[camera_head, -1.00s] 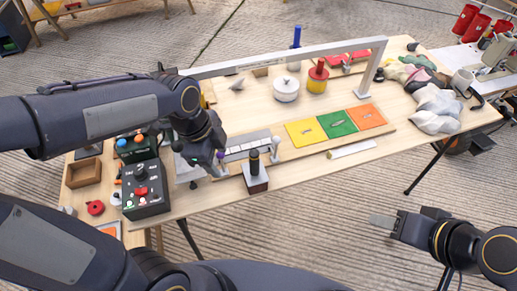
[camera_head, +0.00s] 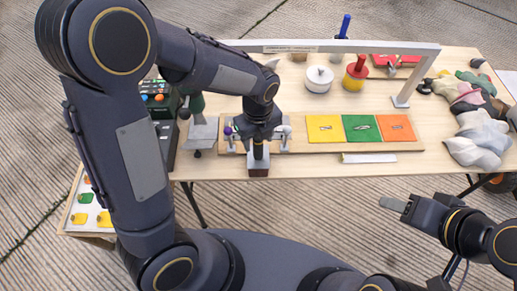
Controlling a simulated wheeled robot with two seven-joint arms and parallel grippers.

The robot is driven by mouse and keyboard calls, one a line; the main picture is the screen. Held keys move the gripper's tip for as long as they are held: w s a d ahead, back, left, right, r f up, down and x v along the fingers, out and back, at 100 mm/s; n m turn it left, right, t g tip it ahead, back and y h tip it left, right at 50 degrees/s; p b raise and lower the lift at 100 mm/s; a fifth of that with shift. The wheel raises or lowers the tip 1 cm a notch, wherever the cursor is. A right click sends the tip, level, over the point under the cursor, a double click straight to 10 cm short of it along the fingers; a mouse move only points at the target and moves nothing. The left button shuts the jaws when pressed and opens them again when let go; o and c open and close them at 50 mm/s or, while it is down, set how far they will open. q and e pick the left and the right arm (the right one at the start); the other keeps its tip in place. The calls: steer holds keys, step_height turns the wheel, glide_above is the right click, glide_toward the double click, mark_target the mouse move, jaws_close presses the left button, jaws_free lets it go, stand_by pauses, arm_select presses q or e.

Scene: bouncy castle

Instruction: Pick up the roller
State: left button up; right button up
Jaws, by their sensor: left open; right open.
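My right gripper (camera_head: 394,204) is open and empty, off the table's front edge at the right.
A board with yellow (camera_head: 325,129), green and orange squares lies right of the handle, with a white strip (camera_head: 369,158) before it. A grey frame (camera_head: 429,66) spans the table behind. Grey cloth (camera_head: 478,140) lies right.

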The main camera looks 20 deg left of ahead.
mark_target(258, 152)
arm_select(q)
step_height(258, 152, down, 4)
steer(key=shift+s+r, duration=0.1)
steer(key=shift+r, duration=0.05)
steer(key=c, duration=1.1)
